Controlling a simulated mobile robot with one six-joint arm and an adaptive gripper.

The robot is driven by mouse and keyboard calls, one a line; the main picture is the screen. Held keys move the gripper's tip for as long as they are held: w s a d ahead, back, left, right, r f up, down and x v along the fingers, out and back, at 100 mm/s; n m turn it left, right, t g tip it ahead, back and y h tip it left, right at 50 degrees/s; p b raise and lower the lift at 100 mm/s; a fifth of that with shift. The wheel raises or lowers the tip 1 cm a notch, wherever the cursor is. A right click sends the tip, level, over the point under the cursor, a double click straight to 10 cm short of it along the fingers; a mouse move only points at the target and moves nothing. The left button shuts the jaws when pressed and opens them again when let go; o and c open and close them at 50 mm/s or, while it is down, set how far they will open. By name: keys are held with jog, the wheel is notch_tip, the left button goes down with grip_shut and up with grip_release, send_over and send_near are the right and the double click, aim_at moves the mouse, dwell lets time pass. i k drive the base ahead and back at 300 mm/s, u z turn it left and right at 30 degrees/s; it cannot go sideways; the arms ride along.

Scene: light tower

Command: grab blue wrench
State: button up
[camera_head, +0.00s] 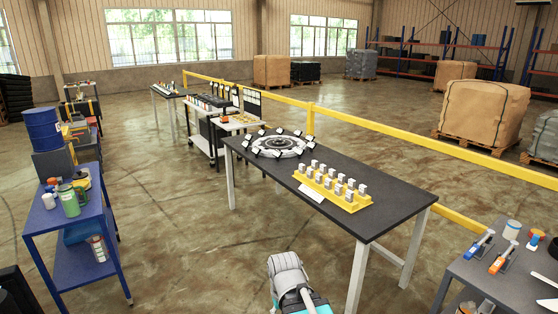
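A blue tool with pale ends (479,244) lies on the dark grey table at the lower right. It is the likeliest match for the blue wrench, but it is too small to tell its exact shape. A similar orange tool (502,258) lies just to its right, apart from it. Part of my arm, grey and teal, shows at the bottom centre, well to the left of that table. The fingertips of my gripper cannot be seen.
The grey table (500,284) also holds a cream can (512,230) and small items. A long dark table (398,202) with a yellow block rack (333,186) stands at centre. A yellow rail (400,137) runs behind. A blue cart (62,216) stands left. Floor between is open.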

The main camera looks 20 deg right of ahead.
aim_at(490, 232)
jog(key=z, duration=0.35)
jog(key=i, duration=0.8)
jog(key=z, duration=0.65)
jog(key=i, duration=0.7)
jog(key=z, duration=0.25)
jog(key=k, duration=0.9)
jog(key=z, duration=0.15)
jog(key=i, duration=0.75)
